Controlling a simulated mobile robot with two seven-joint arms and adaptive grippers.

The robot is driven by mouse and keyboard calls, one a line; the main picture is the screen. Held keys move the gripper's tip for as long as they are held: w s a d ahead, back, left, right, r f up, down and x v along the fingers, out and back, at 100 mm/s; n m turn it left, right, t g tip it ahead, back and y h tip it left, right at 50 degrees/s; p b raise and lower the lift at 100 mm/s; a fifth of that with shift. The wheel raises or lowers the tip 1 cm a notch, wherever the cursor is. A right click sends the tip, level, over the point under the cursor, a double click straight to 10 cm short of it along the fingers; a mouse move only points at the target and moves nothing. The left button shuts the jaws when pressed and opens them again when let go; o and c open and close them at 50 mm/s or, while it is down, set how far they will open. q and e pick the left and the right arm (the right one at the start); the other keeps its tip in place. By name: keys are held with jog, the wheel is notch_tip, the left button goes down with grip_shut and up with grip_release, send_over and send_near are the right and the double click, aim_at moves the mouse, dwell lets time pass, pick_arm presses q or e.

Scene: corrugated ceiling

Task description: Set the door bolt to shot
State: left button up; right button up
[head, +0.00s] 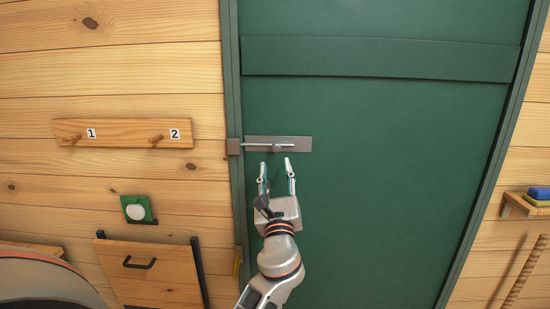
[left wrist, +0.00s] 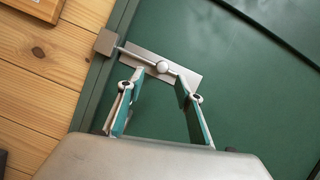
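The door bolt (head: 277,147) is a metal rod with a round knob on a grey plate, mounted level on the green door (head: 380,190). Its rod reaches left to the square keeper (head: 233,146) on the frame; whether its tip is inside is unclear. The left wrist view also shows the knob (left wrist: 162,66) and the keeper (left wrist: 107,42). My left gripper (head: 276,167) is open and empty just below the plate, pointing up. In the left wrist view the knob lies between and just beyond the fingertips (left wrist: 160,84). My right gripper is out of view.
A wooden peg rail (head: 110,140) marked 1 and 2 is on the wall left of the door. Below it are a green-backed round white button (head: 136,210) and a wooden panel with a black handle (head: 140,263). A small shelf (head: 520,205) is at right.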

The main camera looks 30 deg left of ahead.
pick_arm(q)
jog(key=shift+v, duration=1.55)
jog(key=s+d+f+n+g+h, duration=0.1)
jog(key=s+d+f+n+h, duration=0.15)
jog(key=f, duration=0.65)
jog(key=s+d+f+n+h, duration=0.1)
jog(key=d+f+n+h, duration=0.25)
jog(key=f, duration=0.65)
jog(key=s+d+f+n+g+h, duration=0.1)
jog(key=d+f+n+h, duration=0.2)
jog(key=f, duration=0.6)
jog(key=s+d+f+n+g+h, duration=0.2)
jog(key=s+f+n, duration=0.4)
jog(key=s+f, duration=0.3)
jog(key=s+d+f+n+g+h, duration=0.3)
jog(key=s+d+f+n+h, duration=0.2)
jog(key=s+f, duration=0.4)
jog(key=shift+s+d+n, duration=0.7)
jog(key=shift+d, duration=0.3)
jog(key=shift+f, duration=0.1)
